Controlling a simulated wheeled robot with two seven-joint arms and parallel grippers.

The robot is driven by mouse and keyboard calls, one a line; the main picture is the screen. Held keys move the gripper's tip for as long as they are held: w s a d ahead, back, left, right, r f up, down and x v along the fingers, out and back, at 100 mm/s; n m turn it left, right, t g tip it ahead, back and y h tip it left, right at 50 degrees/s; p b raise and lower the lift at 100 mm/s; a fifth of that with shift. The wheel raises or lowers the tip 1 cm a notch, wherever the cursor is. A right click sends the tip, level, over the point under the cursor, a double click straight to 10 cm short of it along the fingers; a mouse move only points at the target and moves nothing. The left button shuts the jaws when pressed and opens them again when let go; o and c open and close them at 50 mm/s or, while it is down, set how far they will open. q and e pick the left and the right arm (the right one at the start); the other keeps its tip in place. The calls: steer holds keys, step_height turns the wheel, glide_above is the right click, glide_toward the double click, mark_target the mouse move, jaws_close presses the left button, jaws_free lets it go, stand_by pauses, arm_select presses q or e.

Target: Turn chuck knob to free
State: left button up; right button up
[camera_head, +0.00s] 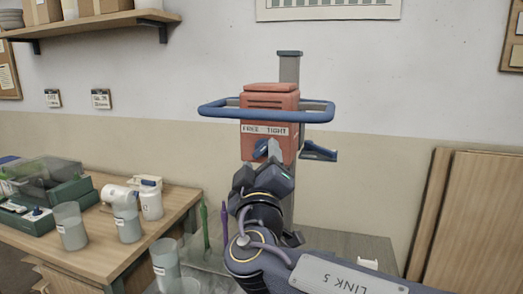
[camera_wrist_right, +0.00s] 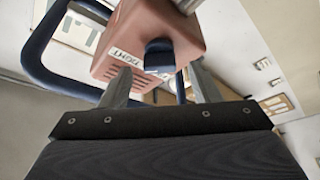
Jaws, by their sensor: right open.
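The blue chuck knob (camera_head: 261,148) sits on the front of the red mixer head, below a label reading "FREE" and "TIGHT". In the head view the right gripper partly covers it. In the right wrist view the knob (camera_wrist_right: 159,55) shows ahead, between the two finger tips and apart from both. My right gripper (camera_wrist_right: 160,85) is open, with a finger on each side of the knob. In the head view the right gripper (camera_head: 270,155) is right below the label. My left gripper is in neither view.
The red mixer head (camera_head: 270,103) stands on a grey column (camera_head: 289,68). A blue ring handle (camera_head: 215,112) runs around it. A wooden table (camera_head: 95,245) at left holds several jars and a green case (camera_head: 45,185). Wooden boards (camera_head: 470,220) lean at right.

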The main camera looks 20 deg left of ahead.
steer(key=shift+x, duration=1.05)
steer(key=shift+c, duration=0.3)
steer(key=c, duration=0.9)
